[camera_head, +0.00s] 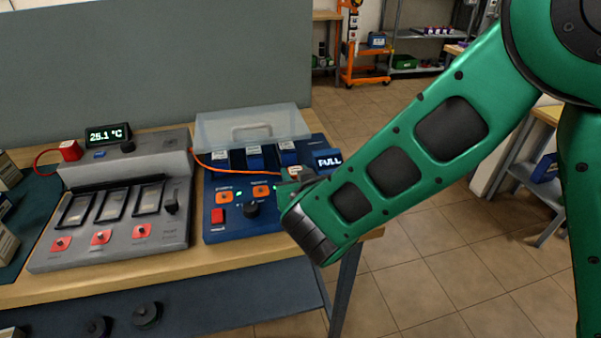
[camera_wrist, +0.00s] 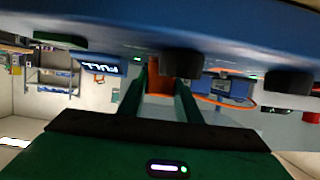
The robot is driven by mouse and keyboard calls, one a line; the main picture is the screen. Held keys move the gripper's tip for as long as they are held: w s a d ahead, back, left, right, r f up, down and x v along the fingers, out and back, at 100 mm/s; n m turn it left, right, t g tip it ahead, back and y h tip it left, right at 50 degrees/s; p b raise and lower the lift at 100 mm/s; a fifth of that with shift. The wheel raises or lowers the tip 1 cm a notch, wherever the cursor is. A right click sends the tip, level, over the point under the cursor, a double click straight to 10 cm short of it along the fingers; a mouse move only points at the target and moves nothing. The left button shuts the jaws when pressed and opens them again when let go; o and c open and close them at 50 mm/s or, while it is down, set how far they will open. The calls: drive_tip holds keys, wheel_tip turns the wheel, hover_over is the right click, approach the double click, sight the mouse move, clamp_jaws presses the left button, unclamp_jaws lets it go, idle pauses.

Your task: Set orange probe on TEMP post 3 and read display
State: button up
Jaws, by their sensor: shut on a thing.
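My gripper (camera_wrist: 161,88) is shut on the orange probe (camera_wrist: 159,74) in the wrist view, which looks upside down. The blue device's edge lies close to the probe; I cannot tell whether they touch. In the head view my arm hides most of the gripper at the right end of the blue device (camera_head: 213,222). An orange cable (camera_head: 215,172) runs to the gripper. Two orange pads (camera_head: 224,197) (camera_head: 261,191) show on the blue panel; a third spot is covered by my arm. The blue device's display (camera_head: 328,162) reads FULL. Small labels are unreadable.
A grey device (camera_head: 182,222) with a display (camera_head: 108,135) reading 25.1 °C stands left. A red plug block (camera_head: 70,150) sits beside its display. A clear lid (camera_head: 270,124) rises behind the blue device, which also has a black knob (camera_head: 253,210). Open floor (camera_head: 430,265) lies right.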

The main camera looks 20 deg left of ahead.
drive_tip(key=shift+f, duration=0.25)
drive_tip(key=o, duration=0.9)
drive_tip(key=shift+s, duration=0.15)
drive_tip(key=shift+v, duration=5.5)
